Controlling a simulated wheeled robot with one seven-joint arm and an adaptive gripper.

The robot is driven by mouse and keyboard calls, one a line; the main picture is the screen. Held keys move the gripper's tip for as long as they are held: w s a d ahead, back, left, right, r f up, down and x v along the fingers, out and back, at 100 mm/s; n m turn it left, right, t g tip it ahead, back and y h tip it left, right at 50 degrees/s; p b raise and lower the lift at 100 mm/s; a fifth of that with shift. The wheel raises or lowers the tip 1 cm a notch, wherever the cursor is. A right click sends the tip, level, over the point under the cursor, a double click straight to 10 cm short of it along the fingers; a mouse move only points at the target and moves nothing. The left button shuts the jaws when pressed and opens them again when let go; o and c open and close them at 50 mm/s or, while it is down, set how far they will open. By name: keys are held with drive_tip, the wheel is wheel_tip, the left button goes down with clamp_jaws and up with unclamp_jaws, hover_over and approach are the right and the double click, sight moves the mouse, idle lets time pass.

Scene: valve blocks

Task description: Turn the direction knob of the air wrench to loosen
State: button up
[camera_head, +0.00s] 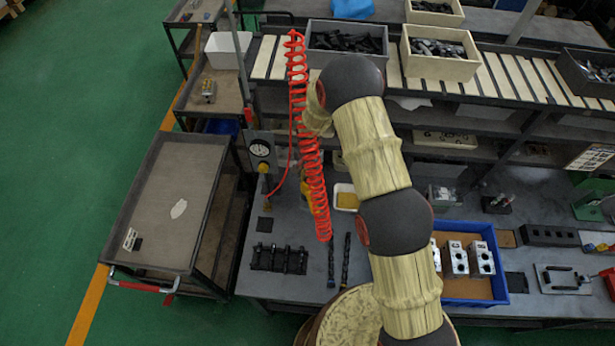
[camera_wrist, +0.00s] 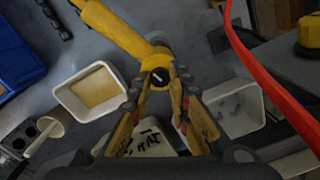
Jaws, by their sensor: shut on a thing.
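The yellow air wrench (camera_wrist: 118,28) reaches from the top edge into the middle of the wrist view. A small round black direction knob (camera_wrist: 160,78) with a light mark sits at its near end. My gripper (camera_wrist: 161,75) has one fingertip on each side of this knob and is shut on it. The exact contact and the full angle of the mark are hard to make out. In the head view, a bit of yellow, likely the wrench (camera_head: 306,188), shows beside the red coil; my arm hides the gripper there.
A red coiled hose (camera_head: 311,135) hangs left of my arm; a red hose (camera_wrist: 262,72) passes right of the gripper. White trays with yellow content (camera_wrist: 95,90) and grey parts (camera_wrist: 238,108) lie below. A blue crate (camera_head: 467,301) holds metal blocks.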

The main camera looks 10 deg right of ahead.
clamp_jaws()
drive_tip(key=shift+n+b, duration=0.3)
drive_tip(key=shift+b, duration=0.15)
drive_tip(key=n+b, duration=0.1)
drive_tip(key=b, duration=0.1)
drive_tip(key=n+b, duration=0.2)
drive_tip(key=shift+f+n, duration=0.2)
drive_tip(key=shift+n, duration=0.1)
drive_tip(key=n+b, duration=0.5)
drive_tip(key=n, duration=0.1)
drive_tip(key=shift+w+r, duration=0.1)
drive_tip(key=shift+w, duration=0.05)
drive_tip(key=n+b, duration=0.2)
drive_tip(key=n, duration=0.2)
drive_tip(key=shift+r+n+g+b, duration=0.15)
drive_tip(key=shift+n+b, duration=0.3)
drive_tip(key=shift+n, duration=0.45)
drive_tip(key=shift+n+g+b, duration=0.15)
drive_tip(key=shift+n+b, duration=0.25)
drive_tip(key=shift+n, duration=0.5)
drive_tip(key=o, duration=0.6)
unclamp_jaws()
